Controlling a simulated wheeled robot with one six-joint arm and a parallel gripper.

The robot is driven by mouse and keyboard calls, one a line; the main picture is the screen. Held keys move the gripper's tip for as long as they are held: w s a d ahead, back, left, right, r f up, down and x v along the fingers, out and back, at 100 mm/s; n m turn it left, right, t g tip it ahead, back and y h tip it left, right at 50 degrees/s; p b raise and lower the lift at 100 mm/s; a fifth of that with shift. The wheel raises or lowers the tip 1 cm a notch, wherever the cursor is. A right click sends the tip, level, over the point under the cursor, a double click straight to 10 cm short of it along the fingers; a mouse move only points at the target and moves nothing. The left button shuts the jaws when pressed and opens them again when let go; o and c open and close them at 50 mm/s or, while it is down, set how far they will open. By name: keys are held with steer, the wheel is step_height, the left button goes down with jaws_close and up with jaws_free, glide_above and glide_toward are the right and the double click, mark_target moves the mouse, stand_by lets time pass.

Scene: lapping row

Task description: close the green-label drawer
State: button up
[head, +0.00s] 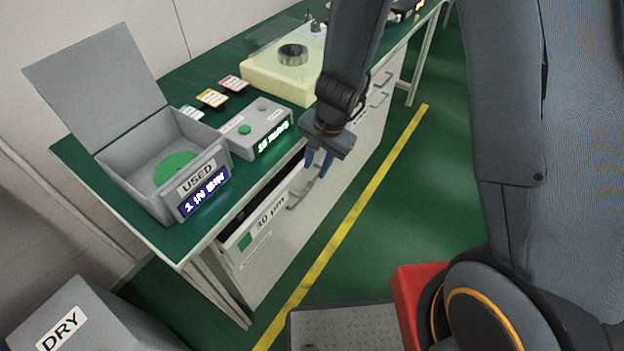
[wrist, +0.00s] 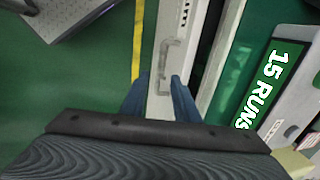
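The green-label drawer (head: 268,214), marked 30 µm, is partly open in the bench's cabinet. A dark gap shows behind its white front, also in the wrist view (wrist: 152,55). Its grey bar handle (head: 298,198) is on the front's right part; in the wrist view the handle (wrist: 166,60) runs away from between the fingertips. My gripper (head: 318,164) points down over the handle end of the drawer front. Its two blue fingers (wrist: 161,80) are apart with nothing clamped between them. I cannot tell whether they touch the drawer or handle.
On the green bench, an open grey USED box (head: 130,165) and a grey counter box (head: 255,128) reading 15 RUNS stand near the drawer. A cream lapping machine (head: 285,80) is behind my gripper. A DRY bin (head: 85,325) is at lower left.

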mark_target(311, 183)
steer(key=shift+w+a+f+b, duration=0.15)
steer(key=shift+f+b, duration=0.55)
steer(key=shift+f, duration=0.45)
steer(key=shift+w+a+f+b, duration=0.2)
steer(key=shift+f+b, duration=0.5)
steer(key=shift+f, duration=0.5)
steer(key=shift+w+a+f+b, duration=0.15)
steer(key=shift+f+b, duration=0.55)
steer(key=shift+f, duration=0.45)
jaws_close()
